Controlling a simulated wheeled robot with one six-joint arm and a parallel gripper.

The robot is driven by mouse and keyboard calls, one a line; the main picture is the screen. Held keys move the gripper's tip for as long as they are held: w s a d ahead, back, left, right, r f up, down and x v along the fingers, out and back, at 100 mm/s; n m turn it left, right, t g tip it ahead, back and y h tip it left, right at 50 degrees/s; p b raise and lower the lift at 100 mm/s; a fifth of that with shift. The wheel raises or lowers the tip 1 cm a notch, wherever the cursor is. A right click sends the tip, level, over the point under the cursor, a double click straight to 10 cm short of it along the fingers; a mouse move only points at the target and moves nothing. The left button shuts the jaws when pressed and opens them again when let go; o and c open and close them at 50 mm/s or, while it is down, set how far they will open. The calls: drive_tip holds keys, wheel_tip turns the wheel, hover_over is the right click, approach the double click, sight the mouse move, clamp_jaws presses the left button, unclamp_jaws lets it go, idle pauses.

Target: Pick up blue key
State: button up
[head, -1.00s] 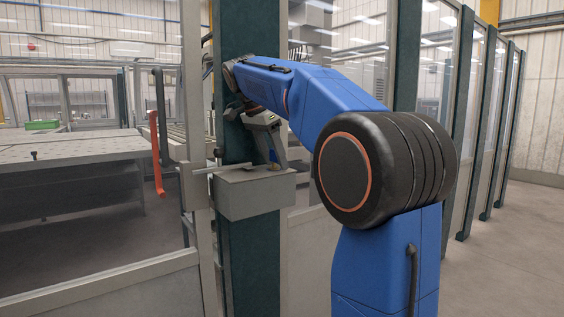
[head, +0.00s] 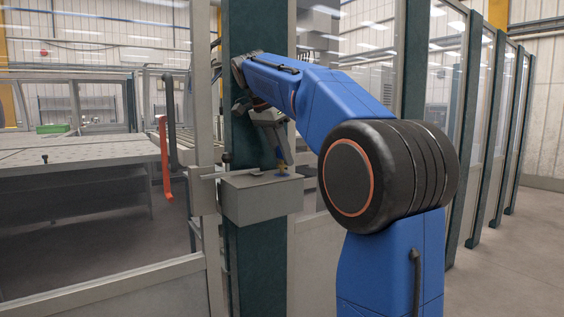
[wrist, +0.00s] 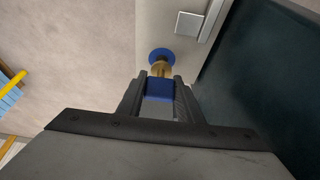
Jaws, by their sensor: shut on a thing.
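The blue key (wrist: 158,88) is between the fingers of my gripper (wrist: 160,92), which is shut on it in the wrist view. A brass piece (wrist: 160,68) shows just past the key, in line with a blue round collar (wrist: 161,55) on the grey box. In the head view my gripper (head: 281,162) points down over the right end of the box top, with the collar (head: 283,175) below it. The fingers hide part of the key. I cannot tell whether it is seated in the lock or just above it.
The grey box (head: 260,207) is fixed to a dark green post (head: 255,265). A metal latch bar (head: 222,173) lies at its left end. A red handle (head: 164,160) and a perforated table (head: 70,155) are further left. Glass fence panels stand behind my arm.

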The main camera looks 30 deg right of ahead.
drive_tip(key=shift+r, duration=0.45)
drive_tip(key=shift+s, duration=0.3)
drive_tip(key=s, duration=1.7)
drive_tip(key=shift+s+d, duration=0.25)
drive_tip(key=shift+d, duration=0.05)
drive_tip(key=shift+r, duration=0.1)
drive_tip(key=shift+r, duration=0.4)
